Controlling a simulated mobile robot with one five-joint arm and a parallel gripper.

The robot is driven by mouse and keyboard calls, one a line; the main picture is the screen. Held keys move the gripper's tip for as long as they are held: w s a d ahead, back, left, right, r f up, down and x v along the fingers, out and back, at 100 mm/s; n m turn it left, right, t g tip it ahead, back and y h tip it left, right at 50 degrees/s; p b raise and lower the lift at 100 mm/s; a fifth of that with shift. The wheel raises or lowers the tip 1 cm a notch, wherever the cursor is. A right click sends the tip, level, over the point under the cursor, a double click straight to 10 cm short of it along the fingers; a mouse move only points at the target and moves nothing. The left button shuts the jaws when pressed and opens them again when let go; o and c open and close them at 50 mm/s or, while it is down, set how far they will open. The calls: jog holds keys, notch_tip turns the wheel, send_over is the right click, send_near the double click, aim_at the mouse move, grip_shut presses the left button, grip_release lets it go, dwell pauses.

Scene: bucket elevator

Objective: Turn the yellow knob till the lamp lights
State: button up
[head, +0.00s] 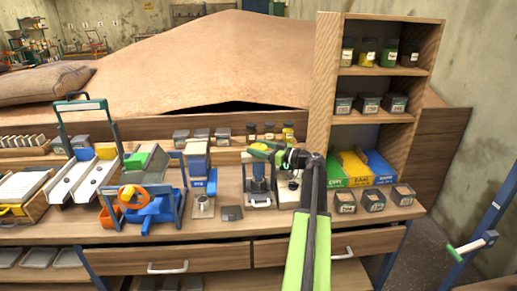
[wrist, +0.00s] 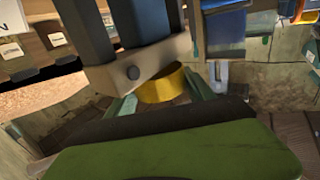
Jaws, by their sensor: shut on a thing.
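The yellow knob (wrist: 162,86) shows in the wrist view, just under the beige crossbar (wrist: 140,66) of a device with dark posts. My gripper (wrist: 161,91) has one green finger on each side of the knob and is shut on it.
A white-based device (head: 288,195) stands close on the right, partly behind my arm. A blue block stand (head: 198,172) and a frame with an orange ring (head: 133,197) stand to the left. A wooden shelf (head: 324,80) with jars rises at the right. Small dark bins (head: 373,201) line the bench's right front.

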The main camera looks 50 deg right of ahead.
jog(key=shift+s+a+h, duration=0.1)
jog(key=shift+h, duration=0.2)
jog(key=m+h, duration=0.3)
jog(key=h, duration=0.1)
jog(key=shift+a+t, duration=0.1)
jog(key=shift+t, duration=0.2)
jog(key=shift+m+h, duration=1.4)
jog(key=shift+h, duration=0.8)
jog(key=shift+d+h, duration=0.2)
jog(key=shift+h, duration=0.1)
jog(key=o, duration=1.4)
jog(key=shift+c, duration=0.2)
